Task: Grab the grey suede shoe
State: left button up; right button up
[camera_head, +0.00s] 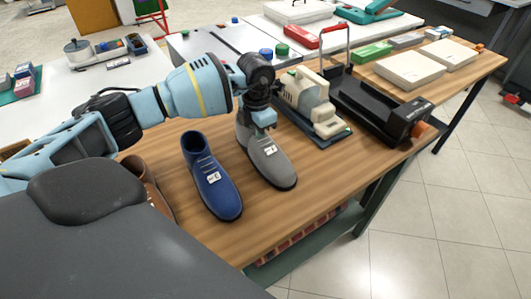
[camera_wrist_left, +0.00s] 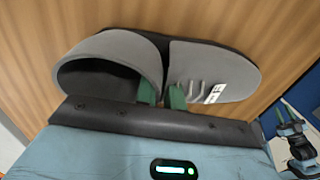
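The grey suede shoe (camera_head: 268,155) stands upright on the wooden table, toe toward the front edge, with a white tag on its laces. My left gripper (camera_head: 262,118) is right over it, at its collar. In the left wrist view the shoe (camera_wrist_left: 215,66) shows from above, its dark opening at left. The green fingers of my left gripper (camera_wrist_left: 161,95) are close together, one on each side of the front of the collar, and look shut on it. Their tips are partly hidden.
A blue shoe (camera_head: 212,180) stands left of the grey shoe, and a brown shoe (camera_head: 150,190) is partly hidden farther left. A beige machine (camera_head: 308,100) stands close on the right, with a black device (camera_head: 375,108) beyond it. The table front is clear.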

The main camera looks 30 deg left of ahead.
pick_arm(q)
jog(key=shift+f, duration=0.25)
grip_shut()
jog(key=shift+r, duration=0.15)
